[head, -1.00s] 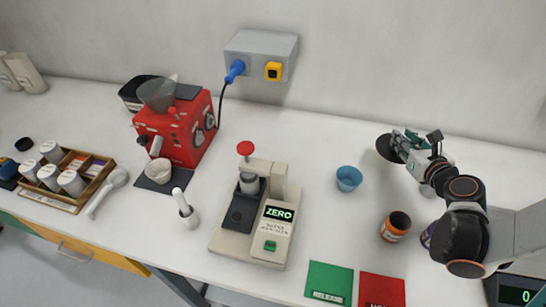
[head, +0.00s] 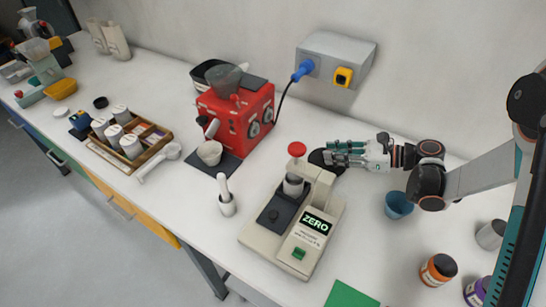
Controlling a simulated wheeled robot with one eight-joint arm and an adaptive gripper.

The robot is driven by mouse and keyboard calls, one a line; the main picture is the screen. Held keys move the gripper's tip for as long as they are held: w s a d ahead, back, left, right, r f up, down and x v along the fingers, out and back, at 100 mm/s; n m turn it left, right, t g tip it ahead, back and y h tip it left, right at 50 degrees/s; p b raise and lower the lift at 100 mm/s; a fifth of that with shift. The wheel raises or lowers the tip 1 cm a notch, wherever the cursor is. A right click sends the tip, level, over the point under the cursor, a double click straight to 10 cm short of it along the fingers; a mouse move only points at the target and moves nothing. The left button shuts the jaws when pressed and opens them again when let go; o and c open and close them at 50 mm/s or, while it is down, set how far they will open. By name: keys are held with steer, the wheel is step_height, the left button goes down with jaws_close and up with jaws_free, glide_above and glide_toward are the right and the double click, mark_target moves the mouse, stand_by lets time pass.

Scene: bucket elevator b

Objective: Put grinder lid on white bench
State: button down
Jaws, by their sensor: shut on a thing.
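The grinder lid (head: 317,158) is a dark, round, flat disc, partly covered by the fingers. My gripper (head: 334,152) reaches in from the right and is shut on the lid. They are behind the beige press with the ZERO display and to the right of the red grinder. I cannot tell whether the lid touches the bench. The white bench (head: 300,122) runs along the wall. The red grinder (head: 238,115) has an uncovered grey hopper (head: 223,80) on top.
The beige press (head: 290,225) with its red knob stands just in front of my gripper. A blue cup (head: 398,205) stands below my arm. A grey socket box (head: 337,60) is on the wall behind. Bare bench lies between grinder and press.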

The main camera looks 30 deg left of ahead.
steer(key=a+b, duration=0.1)
steer(key=a, duration=0.5)
steer(key=s+a+b, duration=0.1)
steer(key=a, duration=0.5)
steer(key=s+a+b, duration=0.1)
steer(key=a, duration=0.4)
steer(key=shift+a+b, duration=0.4)
steer(key=shift+a+f+b, duration=0.1)
steer(key=shift+f+b, duration=0.8)
steer(key=shift+f, duration=0.95)
steer(key=shift+r, duration=0.1)
steer(key=c, duration=1.4)
jaws_free()
